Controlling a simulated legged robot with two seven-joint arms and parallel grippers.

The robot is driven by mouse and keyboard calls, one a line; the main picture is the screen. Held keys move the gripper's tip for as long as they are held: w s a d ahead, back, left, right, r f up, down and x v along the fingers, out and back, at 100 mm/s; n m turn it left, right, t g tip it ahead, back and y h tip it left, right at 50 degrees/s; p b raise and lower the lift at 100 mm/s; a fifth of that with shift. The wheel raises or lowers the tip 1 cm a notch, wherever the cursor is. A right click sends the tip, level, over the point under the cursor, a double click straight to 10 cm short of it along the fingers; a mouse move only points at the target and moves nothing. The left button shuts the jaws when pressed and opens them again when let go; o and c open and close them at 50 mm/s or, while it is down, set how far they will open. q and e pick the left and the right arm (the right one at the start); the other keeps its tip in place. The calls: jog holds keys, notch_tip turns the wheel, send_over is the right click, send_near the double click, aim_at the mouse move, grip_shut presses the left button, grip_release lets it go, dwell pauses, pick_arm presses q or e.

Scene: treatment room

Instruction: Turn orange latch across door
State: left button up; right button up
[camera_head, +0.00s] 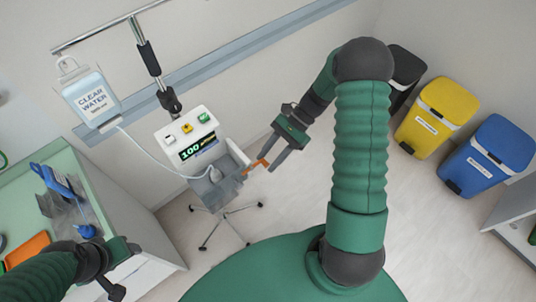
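The orange latch (255,165) sticks out from the right side of a grey door part (218,190) on the front of a white pump unit on a wheeled stand. My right gripper (267,164) reaches down to the latch, its two fingers spread apart. The latch's outer end lies at or between the fingertips; I cannot tell whether they touch it. My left gripper (124,270) is low at the left, beside the cabinet, fingers apart and empty, far from the pump.
The pump (192,138) shows a green 100 display and coloured buttons. A clear water bag (91,100) hangs at the left, its tube running to the pump. A green-topped cabinet (75,172) stands left. Yellow (435,117) and blue (487,157) bins stand right. Open floor surrounds the stand.

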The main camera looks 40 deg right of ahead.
jog(key=shift+o, duration=0.4)
jog(key=shift+r, duration=0.1)
jog(key=b+v, duration=0.2)
jog(key=v, duration=1.5)
jog(key=shift+s+a, duration=0.1)
